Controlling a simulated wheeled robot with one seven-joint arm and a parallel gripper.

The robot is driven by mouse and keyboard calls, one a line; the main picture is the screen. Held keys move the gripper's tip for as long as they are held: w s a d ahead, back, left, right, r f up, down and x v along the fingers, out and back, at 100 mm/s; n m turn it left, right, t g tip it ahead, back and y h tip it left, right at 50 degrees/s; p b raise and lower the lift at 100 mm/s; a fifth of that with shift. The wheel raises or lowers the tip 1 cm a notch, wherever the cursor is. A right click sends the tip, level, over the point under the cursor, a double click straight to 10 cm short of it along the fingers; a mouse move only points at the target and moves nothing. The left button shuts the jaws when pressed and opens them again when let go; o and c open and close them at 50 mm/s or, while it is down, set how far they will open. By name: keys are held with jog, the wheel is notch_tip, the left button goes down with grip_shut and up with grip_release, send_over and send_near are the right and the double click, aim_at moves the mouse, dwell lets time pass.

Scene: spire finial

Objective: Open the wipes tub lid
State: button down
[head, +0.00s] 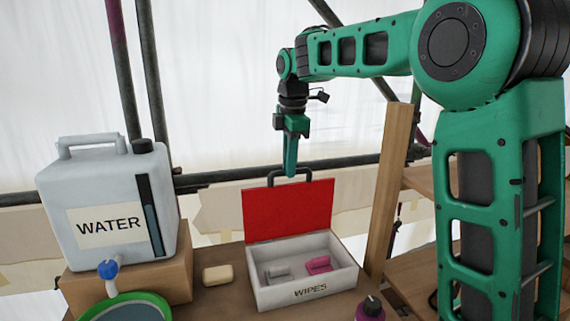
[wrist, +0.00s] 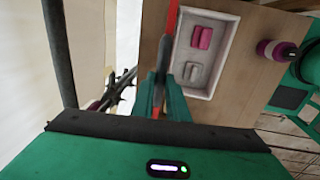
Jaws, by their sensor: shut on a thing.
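The white wipes tub (head: 275,298) stands on the wooden surface with its red lid (head: 288,212) raised, close to upright at the tub's back edge. A dark handle (head: 303,174) is on the lid's top edge. My gripper (head: 290,172) points down at the handle and is shut on it. In the wrist view my gripper (wrist: 162,95) has the lid (wrist: 172,20) edge-on between its fingers. The open tub (wrist: 219,63) shows there too, with a pink item (wrist: 201,37) and a grey item (wrist: 192,72) inside.
A white water container (head: 115,205) stands on a wooden block at left. A soap-like bar (head: 218,274) lies left of the tub. A green-rimmed basin (head: 130,308) is at front left, and a purple bottle (head: 370,308) is at front right. A wooden post (head: 388,190) rises right of the tub.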

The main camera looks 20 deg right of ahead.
jog(key=shift+s+f, duration=0.1)
jog(key=shift+s, duration=0.25)
jog(key=c, duration=1.7)
grip_release()
jog(key=r, duration=0.7)
jog(key=s+r, duration=0.1)
jog(key=r, duration=0.2)
jog(key=shift+r, duration=0.35)
